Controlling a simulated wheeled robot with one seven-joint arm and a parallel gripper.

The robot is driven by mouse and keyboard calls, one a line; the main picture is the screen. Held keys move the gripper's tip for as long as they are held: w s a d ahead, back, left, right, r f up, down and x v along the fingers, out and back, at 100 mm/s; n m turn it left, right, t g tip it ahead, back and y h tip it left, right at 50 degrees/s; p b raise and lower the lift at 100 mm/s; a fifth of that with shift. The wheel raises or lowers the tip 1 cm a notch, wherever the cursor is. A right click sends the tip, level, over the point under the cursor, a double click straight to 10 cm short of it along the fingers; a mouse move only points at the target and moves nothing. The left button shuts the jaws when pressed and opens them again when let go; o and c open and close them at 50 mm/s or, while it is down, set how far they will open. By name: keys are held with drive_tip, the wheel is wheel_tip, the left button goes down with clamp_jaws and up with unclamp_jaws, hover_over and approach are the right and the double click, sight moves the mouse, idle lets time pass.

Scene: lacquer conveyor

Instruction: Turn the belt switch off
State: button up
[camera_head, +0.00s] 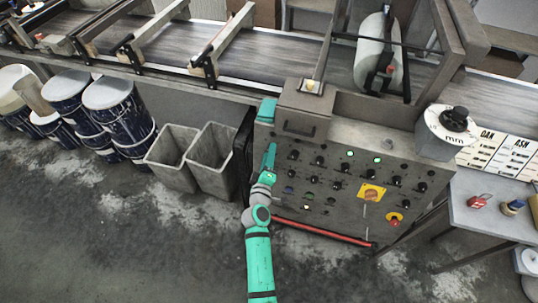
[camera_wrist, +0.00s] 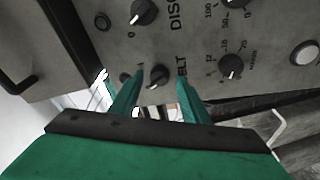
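The grey control panel (camera_head: 330,170) holds rows of black knobs, with two lit green lamps at its upper part. My gripper (camera_head: 269,152) is at the panel's left side. In the wrist view my gripper (camera_wrist: 160,84) is open, with its two teal fingers apart and pointing at the panel. A black knob (camera_wrist: 157,83) shows between the fingertips, beside lettering (camera_wrist: 181,72) that reads "ELT" where it is visible. I cannot tell whether either finger touches the knob. In the head view this knob is hard to pick out behind my gripper.
More knobs sit close by: one above (camera_wrist: 144,12) and one to the right with a number scale (camera_wrist: 232,66). A yellow switch plate (camera_head: 371,193) and a red button (camera_head: 394,219) are at the panel's right. Grey bins (camera_head: 213,160) stand left, a table (camera_head: 480,225) right.

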drive_tip(key=s+a, duration=0.1)
drive_tip(key=s, duration=0.9)
drive_tip(key=shift+s+a+r, duration=0.25)
drive_tip(key=shift+a+r, duration=0.1)
drive_tip(key=shift+w, duration=0.1)
